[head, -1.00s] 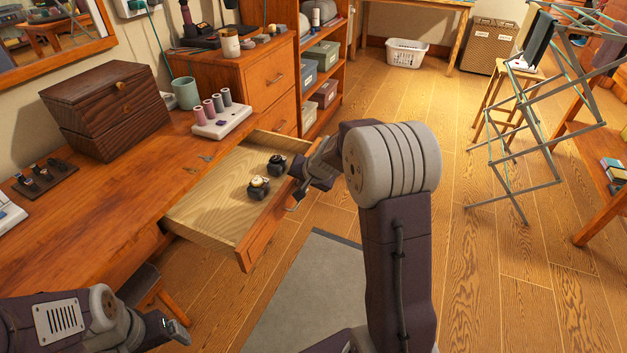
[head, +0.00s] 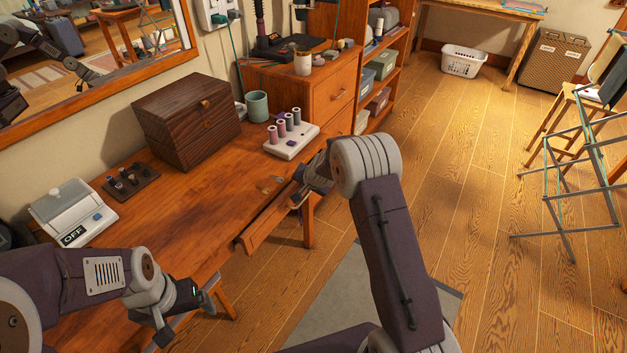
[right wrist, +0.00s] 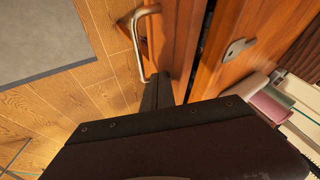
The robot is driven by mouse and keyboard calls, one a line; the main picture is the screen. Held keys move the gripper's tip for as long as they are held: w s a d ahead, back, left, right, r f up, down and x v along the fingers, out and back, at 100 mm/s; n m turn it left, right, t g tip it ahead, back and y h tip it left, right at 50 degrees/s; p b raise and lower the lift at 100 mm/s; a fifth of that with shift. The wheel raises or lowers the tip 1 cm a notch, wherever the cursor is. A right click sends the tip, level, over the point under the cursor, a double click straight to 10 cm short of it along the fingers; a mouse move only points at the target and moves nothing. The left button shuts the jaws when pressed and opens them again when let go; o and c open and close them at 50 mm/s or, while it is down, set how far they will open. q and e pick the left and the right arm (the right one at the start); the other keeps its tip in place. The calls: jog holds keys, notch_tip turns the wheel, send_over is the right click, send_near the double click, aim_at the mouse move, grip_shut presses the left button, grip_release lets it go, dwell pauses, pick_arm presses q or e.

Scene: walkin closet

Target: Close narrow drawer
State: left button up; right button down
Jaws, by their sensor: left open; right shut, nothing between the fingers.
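The narrow drawer's wooden front (head: 262,228) sits close to the edge of the desk (head: 190,200) in the head view. In the right wrist view the drawer front (right wrist: 182,40) has a metal bar handle (right wrist: 138,45), and a narrow dark gap runs between it and the desk edge. The drawer's inside is hidden. My right gripper (head: 298,194) is shut and empty at the drawer front's far end; its dark fingers (right wrist: 157,92) show beside the front in the wrist view. I cannot tell if they touch. My left gripper (head: 208,298) is open and empty, at the desk's near side.
On the desk stand a dark wooden box (head: 186,122), a spool rack (head: 290,142), a teal cup (head: 257,106) and a white device marked OFF (head: 75,212). A drying rack (head: 570,190) stands at the right. The floor between is clear, with a grey mat (head: 335,295).

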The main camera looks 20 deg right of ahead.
jog(key=shift+w+a, duration=0.25)
jog(key=shift+w, duration=0.05)
